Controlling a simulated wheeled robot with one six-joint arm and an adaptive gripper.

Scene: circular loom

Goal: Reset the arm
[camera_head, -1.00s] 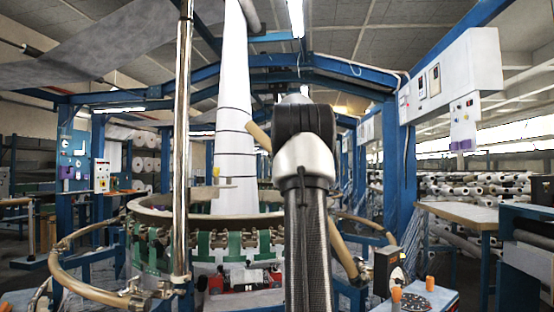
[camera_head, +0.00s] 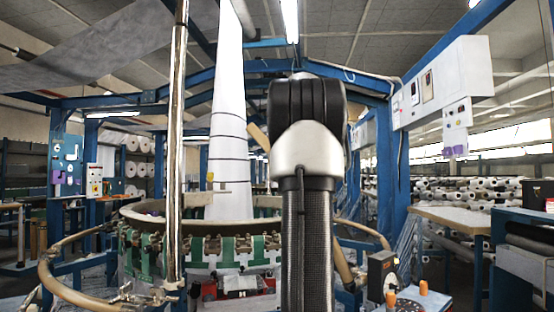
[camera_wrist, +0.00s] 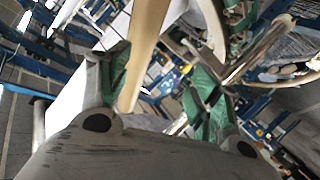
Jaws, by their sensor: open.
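My arm stands upright in the middle of the head view, its black and pale elbow in front of the circular loom (camera_head: 150,222). My gripper is not visible in the head view. In the wrist view my gripper (camera_wrist: 160,82) is open, with its grey body along the bottom edge and its fingers spread left and right. Nothing is clearly held between them. A beige bar (camera_wrist: 146,45) crosses behind the gap between the fingers; whether it touches them I cannot tell. Green parts show close to the fingers.
A metal pole (camera_head: 177,130) stands left of my arm. A tall white fabric tube (camera_head: 230,110) rises from the loom. A white control cabinet (camera_head: 440,80) hangs at right above a table (camera_head: 455,216). A small panel with orange knobs (camera_head: 408,304) sits low right.

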